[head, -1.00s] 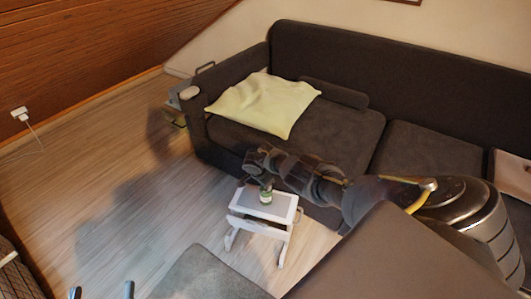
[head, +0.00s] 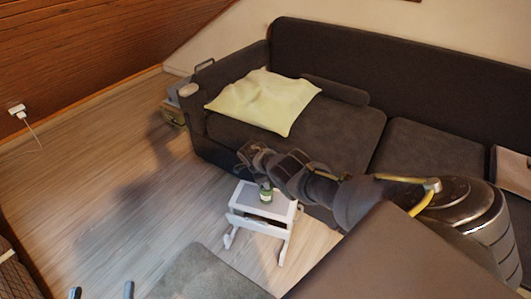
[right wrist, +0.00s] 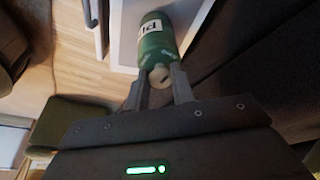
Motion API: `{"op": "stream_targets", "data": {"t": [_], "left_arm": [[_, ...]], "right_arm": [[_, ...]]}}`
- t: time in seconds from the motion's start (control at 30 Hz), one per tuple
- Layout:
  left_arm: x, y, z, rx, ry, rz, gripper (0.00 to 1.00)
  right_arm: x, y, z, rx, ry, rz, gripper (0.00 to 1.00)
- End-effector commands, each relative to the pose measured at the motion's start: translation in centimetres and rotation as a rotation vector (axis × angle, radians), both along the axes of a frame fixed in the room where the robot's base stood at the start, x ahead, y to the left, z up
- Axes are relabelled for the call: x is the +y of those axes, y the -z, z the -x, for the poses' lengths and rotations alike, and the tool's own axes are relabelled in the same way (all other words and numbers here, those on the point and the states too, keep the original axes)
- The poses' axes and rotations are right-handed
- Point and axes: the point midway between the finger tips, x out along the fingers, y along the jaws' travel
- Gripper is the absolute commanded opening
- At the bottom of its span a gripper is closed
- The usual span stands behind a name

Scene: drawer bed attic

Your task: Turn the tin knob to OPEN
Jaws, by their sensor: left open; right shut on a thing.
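A green tin (head: 266,195) with a white label stands on a small white table. In the right wrist view the tin (right wrist: 156,42) shows its label and, at its near end, a pale knob (right wrist: 158,77). My right gripper (right wrist: 159,75) is shut on the knob, one finger on each side. Whether the knob points to OPEN cannot be read. In the head view the right wrist hangs just above the tin. My left gripper (head: 101,292) shows as two separated fingertips at the bottom left edge, open and empty, far from the tin.
The white table (head: 240,202) stands on the wooden floor in front of a dark sofa (head: 300,135) with a yellow pillow (head: 265,102). A grey cushioned surface (head: 205,275) lies close in front. Free floor extends to the left.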

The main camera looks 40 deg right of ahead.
Motion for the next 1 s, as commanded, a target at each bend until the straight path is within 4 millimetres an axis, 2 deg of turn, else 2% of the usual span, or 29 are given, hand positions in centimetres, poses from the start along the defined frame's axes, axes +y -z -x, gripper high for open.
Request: {"op": "stream_targets", "data": {"t": [0.23,0.27,0.4,0.47,0.77,0.87,1.0], "left_arm": [[0.0,0.1,0.0,0.0,0.0,0.0,0.73],[0.0,0.0,0.0,0.0,0.0,0.0,0.73],[0.0,0.0,0.0,0.0,0.0,0.0,0.73],[0.0,0.0,0.0,0.0,0.0,0.0,0.73],[0.0,-0.3,0.0,0.0,0.0,0.0,0.73],[0.0,-1.3,0.0,0.0,0.0,0.0,0.73],[0.0,-3.5,0.0,0.0,0.0,0.0,0.73]], "right_arm": [[0.0,0.0,0.1,0.002,0.012,0.0,0.11],[0.0,0.0,0.1,0.002,0.011,0.0,0.26],[0.0,0.0,0.1,0.001,0.011,0.001,0.44],[0.0,0.0,0.1,0.001,0.011,0.001,0.5],[0.1,-0.4,0.0,0.0,0.009,0.0,0.5],[0.3,-1.5,-0.2,0.0,0.009,0.0,0.5],[1.0,-4.1,-0.5,-0.001,0.008,-0.001,0.5]]}}
